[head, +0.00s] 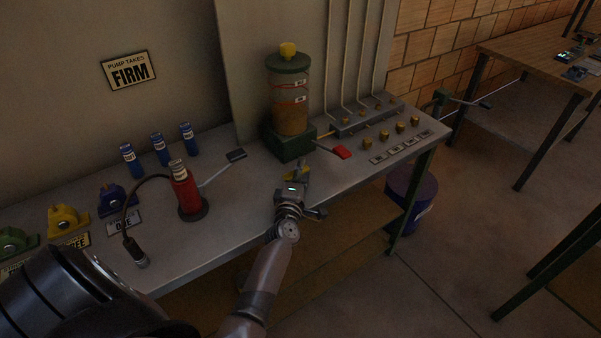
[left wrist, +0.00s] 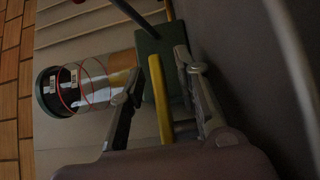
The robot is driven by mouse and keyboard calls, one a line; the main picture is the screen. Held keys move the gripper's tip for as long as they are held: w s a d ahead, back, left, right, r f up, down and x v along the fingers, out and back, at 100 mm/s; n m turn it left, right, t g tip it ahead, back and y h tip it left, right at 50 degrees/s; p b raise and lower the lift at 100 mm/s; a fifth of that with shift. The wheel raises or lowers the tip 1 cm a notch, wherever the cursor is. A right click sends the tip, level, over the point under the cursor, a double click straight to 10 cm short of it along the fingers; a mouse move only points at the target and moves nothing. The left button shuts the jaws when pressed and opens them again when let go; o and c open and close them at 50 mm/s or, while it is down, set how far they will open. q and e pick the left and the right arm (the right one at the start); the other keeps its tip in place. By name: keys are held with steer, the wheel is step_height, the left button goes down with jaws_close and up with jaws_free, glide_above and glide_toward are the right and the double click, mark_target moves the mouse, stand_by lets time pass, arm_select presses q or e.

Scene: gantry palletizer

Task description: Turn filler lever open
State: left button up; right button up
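The filler is a clear cylinder (head: 290,105) with amber contents and a dark green lid, standing on a green base (head: 288,141) on the bench. A yellow lever (head: 299,172) sticks out in front of the base; it also shows in the left wrist view (left wrist: 160,100) as a yellow bar. A second lever with a red handle (head: 341,152) reaches out at the base's right. My left gripper (head: 296,180) is at the yellow lever, its fingers (left wrist: 160,62) spread on either side with visible gaps. The gripper partly hides the yellow lever in the head view. My right gripper is in neither view.
A red pump (head: 184,190) with a hose and a lever stands left of the filler on the grey bench (head: 235,215). A grey manifold (head: 362,117) with brass knobs lies to the right. A blue bucket (head: 411,190) stands below the bench's right end.

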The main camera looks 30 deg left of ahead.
arm_select(q)
steer(key=shift+c, duration=0.2)
jaws_close()
stand_by(0.7)
